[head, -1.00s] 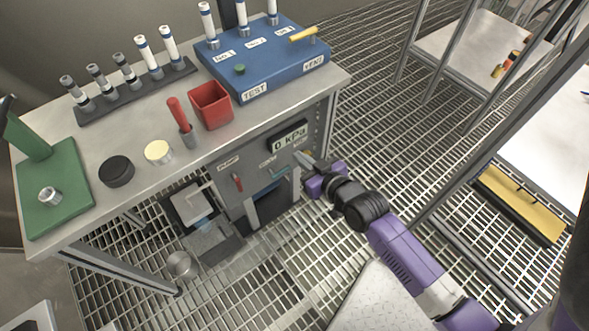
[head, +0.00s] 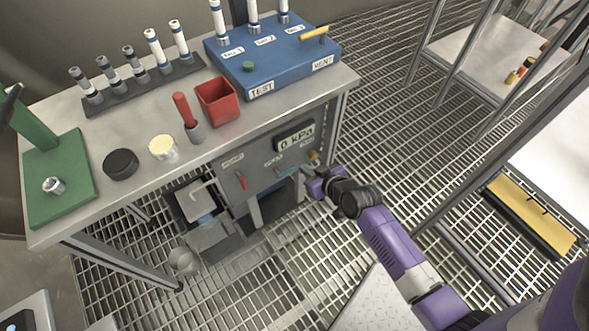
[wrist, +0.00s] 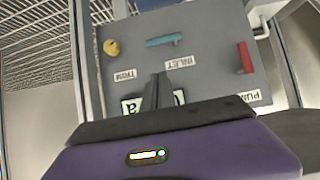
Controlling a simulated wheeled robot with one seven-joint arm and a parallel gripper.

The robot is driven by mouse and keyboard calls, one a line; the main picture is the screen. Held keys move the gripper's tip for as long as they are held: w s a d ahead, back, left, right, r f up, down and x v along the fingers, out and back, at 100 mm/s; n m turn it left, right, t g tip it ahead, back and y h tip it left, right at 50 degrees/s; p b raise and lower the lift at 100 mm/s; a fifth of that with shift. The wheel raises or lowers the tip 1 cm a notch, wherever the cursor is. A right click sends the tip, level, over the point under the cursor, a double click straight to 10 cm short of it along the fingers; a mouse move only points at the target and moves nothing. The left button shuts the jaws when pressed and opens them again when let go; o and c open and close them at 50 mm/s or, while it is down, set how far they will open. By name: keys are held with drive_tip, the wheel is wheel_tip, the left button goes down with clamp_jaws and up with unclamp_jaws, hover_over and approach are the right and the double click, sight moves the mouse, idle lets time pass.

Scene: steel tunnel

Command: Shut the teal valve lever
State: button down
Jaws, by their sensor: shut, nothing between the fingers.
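The teal valve lever (head: 287,170) sits on the front of the grey panel under the bench, over the INLET label's area. In the wrist view the teal lever (wrist: 164,40) lies crosswise, roughly level, beyond my fingertips. My gripper (wrist: 157,80) is shut and empty, pointing at the panel with a visible gap from the lever. In the head view my gripper (head: 314,174) is just right of the panel's right part, its fingertips hard to make out. The grey panel (wrist: 210,30) appears upside down in the wrist view.
A yellow TRIM knob (wrist: 111,47) and a red PUMP lever (wrist: 245,57) flank the teal lever. The kPa display (head: 294,136), reading 0, is partly hidden by my gripper in the wrist view. The bench top (head: 255,125) overhangs the panel. Open grating (head: 375,130) lies to the right.

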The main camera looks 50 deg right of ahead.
drive_tip(key=b, duration=0.2)
hover_over(294, 169)
drive_tip(key=s+a, duration=0.2)
wheel_tip(294, 169, down, 4)
drive_tip(key=f, duration=0.2)
drive_tip(key=shift+w+d+f, duration=0.2)
drive_tip(key=shift+f, duration=0.1)
drive_tip(key=shift+w+f+b, duration=0.1)
drive_tip(key=shift+f+b, duration=0.35)
drive_tip(key=shift+f, duration=0.2)
drive_tip(key=shift+d+f+b, duration=0.1)
drive_tip(key=shift+f+b, duration=0.05)
drive_tip(key=shift+b, duration=0.15)
